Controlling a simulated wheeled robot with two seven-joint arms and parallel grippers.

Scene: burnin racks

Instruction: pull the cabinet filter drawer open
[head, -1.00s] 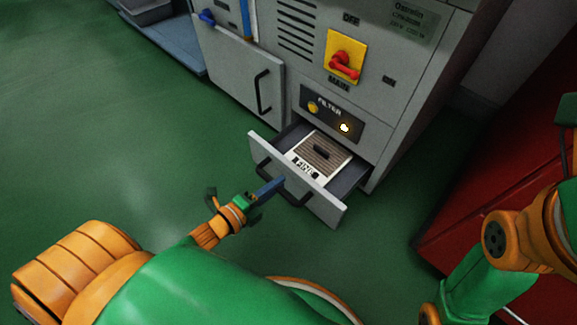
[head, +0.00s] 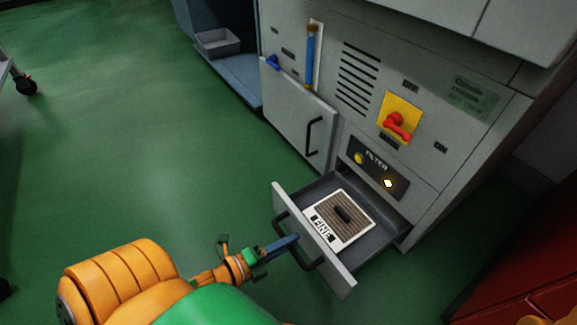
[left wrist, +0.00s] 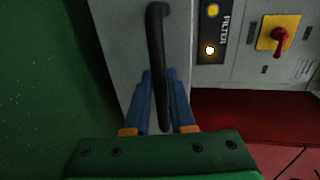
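The filter drawer (head: 318,238) is at the bottom of the grey cabinet in the head view, pulled well out. A filter insert marked FINE (head: 338,216) lies inside it. The drawer has a black bar handle (head: 310,262) on its front, which also shows in the left wrist view (left wrist: 157,35). My left gripper (head: 292,241) is at this handle. In the left wrist view its two blue fingers (left wrist: 160,82) lie on either side of the bar, closed against it. My right gripper is not in view.
Above the drawer are a FILTER panel (head: 378,169) with a lit lamp and a red switch on a yellow plate (head: 400,118). A closed cabinet door (head: 297,115) is to the left. A red object (head: 520,255) stands at right. Green floor (head: 130,150) is clear in front.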

